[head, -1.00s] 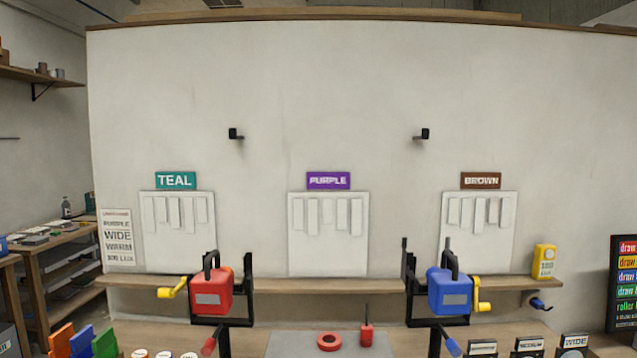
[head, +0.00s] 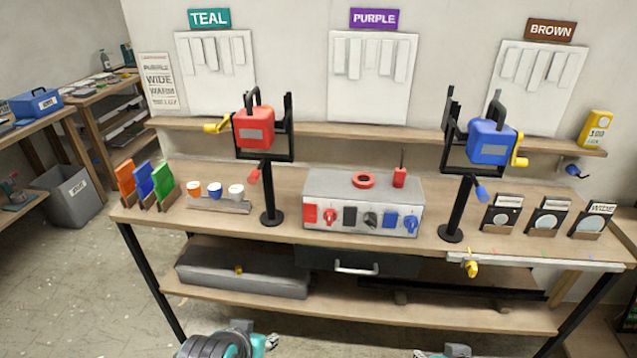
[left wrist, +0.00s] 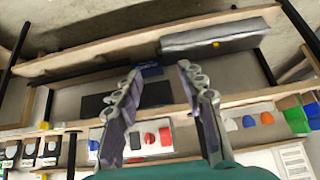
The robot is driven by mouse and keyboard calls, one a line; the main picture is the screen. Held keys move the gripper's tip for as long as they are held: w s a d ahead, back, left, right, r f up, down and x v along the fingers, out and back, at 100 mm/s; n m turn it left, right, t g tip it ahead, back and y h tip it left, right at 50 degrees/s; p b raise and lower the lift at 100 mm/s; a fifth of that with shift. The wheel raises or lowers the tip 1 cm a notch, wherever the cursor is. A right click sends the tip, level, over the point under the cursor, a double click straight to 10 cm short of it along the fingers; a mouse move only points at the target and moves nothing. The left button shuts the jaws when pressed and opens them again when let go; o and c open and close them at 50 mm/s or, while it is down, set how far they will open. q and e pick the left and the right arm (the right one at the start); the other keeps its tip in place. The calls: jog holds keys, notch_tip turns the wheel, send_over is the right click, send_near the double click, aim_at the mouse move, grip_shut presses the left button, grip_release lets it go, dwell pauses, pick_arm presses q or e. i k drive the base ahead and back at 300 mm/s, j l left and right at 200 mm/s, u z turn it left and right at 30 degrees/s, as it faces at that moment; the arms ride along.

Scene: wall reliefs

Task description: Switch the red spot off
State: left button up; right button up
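A grey control box (head: 318,185) stands mid-bench. The box also shows, turned over, in the left wrist view (left wrist: 178,135). My left gripper (left wrist: 160,70) is open and empty, before the bench. My right gripper (head: 422,354) barely shows at the bottom edge.
A blue spot (head: 492,140) stands at the right. Coloured cards, cups and lens holders line the bench (head: 285,205). A drawer (head: 357,262) sits below.

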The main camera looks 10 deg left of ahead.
aim_at(309, 210)
jog(key=i+l+u, duration=0.1)
jog(key=u, duration=0.3)
jog(key=l+u, duration=0.15)
jog(key=u, duration=0.2)
jog(key=i+l+u, duration=0.1)
jog(key=u, duration=0.3)
jog(key=l, duration=0.1)
